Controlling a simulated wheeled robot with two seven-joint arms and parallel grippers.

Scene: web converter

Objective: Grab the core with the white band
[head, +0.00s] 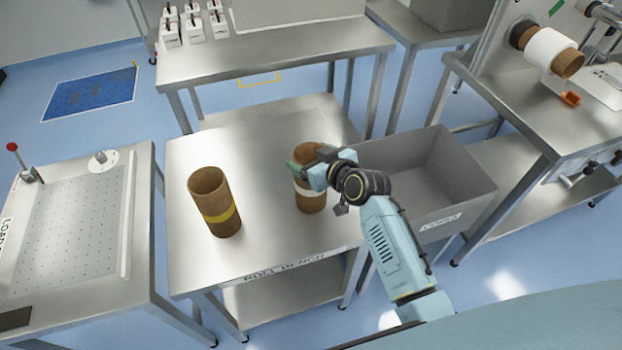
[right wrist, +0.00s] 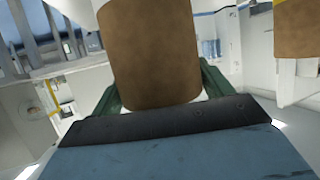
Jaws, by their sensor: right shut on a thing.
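The core with the white band (head: 311,203) stands upright on the steel bench (head: 262,262), right of its middle. It is a brown cardboard tube, and its white band is partly hidden by my gripper. My right gripper (head: 308,168) is shut on this core, with its green fingers on either side of the tube. In the right wrist view the core's brown wall (right wrist: 150,50) fills the space between the fingers. A second core with a yellow band (head: 214,203) stands upright on the bench to the left, apart from my gripper. My left gripper is not in view.
A grey bin (head: 470,185) stands right of the bench, partly behind my right arm. A perforated table (head: 70,225) is at the left. A machine table with a white roll (head: 548,48) is at the upper right. The bench is clear between the two cores.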

